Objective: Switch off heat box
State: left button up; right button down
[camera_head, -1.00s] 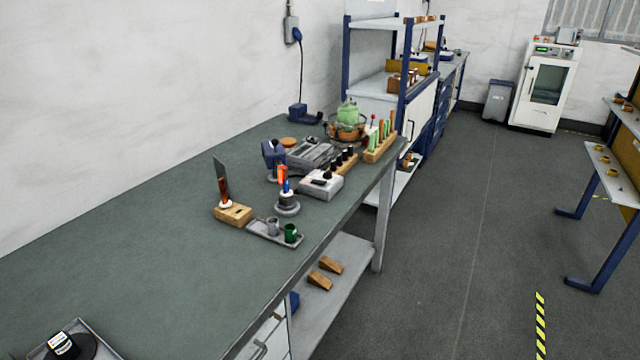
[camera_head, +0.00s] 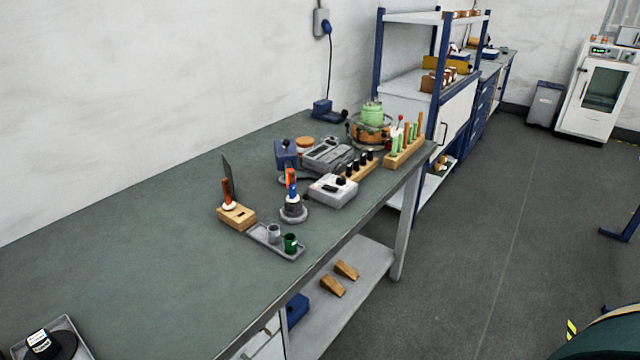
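A white cabinet (camera_head: 603,95) with a dark door window stands on the floor at the far right. It looks like the heat box. Its control panel (camera_head: 603,52) is at the top, with a green display and small coloured spots, too small to read.
A long green-topped workbench (camera_head: 130,240) fills the left and middle, with several tools on it. A blue-framed shelf (camera_head: 410,80) and a grey bin (camera_head: 545,103) stand beyond. Open floor (camera_head: 500,230) lies right of the bench. A dark green rounded object (camera_head: 610,338) shows at the lower right.

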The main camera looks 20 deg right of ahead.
aim_at(332, 188)
jog(key=l+u, duration=0.3)
jog(key=l, duration=1.25)
jog(key=i+l, duration=0.15)
jog(key=l, duration=0.35)
